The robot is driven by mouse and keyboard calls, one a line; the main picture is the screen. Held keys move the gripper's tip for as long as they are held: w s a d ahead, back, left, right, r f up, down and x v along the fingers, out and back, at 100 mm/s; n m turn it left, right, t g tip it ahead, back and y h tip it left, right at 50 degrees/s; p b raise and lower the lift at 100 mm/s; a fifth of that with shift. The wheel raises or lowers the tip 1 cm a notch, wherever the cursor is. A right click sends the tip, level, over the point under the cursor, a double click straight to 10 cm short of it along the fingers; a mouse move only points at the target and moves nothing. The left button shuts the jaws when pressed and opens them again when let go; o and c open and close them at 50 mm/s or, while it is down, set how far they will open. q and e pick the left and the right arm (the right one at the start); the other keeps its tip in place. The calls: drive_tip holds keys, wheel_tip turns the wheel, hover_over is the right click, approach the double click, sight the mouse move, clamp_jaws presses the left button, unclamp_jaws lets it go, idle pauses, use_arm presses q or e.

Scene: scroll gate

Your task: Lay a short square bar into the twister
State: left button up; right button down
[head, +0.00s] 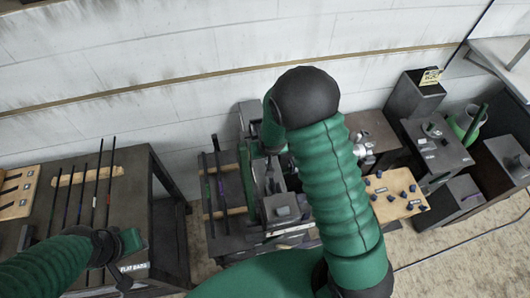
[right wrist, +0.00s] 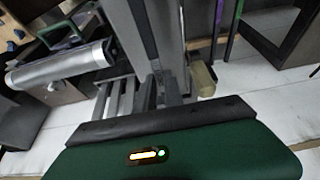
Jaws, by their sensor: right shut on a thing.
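The twister (head: 283,207), a grey machine on a stand, is in the middle of the head view, partly hidden by my right arm. My right gripper is hidden behind that arm in the head view. In the right wrist view my right gripper (right wrist: 160,92) is shut by grey metal parts. The thing in its jaws is mostly hidden; it is likely the short square bar, but I cannot make out its shape or whether it touches the twister. My left gripper (head: 118,262) is over the front right corner of the left table; its jaws are unclear.
The left table (head: 135,190) holds several long bars and a "FLAT BARS" label. Dark bars (head: 220,180) lie across wooden strips left of the twister. A wooden board (head: 385,208) with several dark pieces is at right. A silver cylinder (right wrist: 62,66) shows in the right wrist view.

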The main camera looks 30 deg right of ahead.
use_arm(q)
drive_tip(key=shift+d, duration=0.4)
use_arm(e)
drive_tip(key=shift+w+d+f, duration=0.1)
drive_tip(key=shift+d+f, duration=0.1)
use_arm(q)
drive_tip(key=shift+a+f, duration=0.15)
drive_tip(key=shift+a, duration=0.05)
use_arm(e)
drive_tip(key=shift+a+r, duration=0.1)
drive_tip(key=shift+a, duration=0.2)
drive_tip(key=c, duration=1.4)
unclamp_jaws()
drive_tip(key=shift+s+d, duration=0.1)
drive_tip(key=shift+s, duration=0.1)
drive_tip(key=shift+o, duration=0.2)
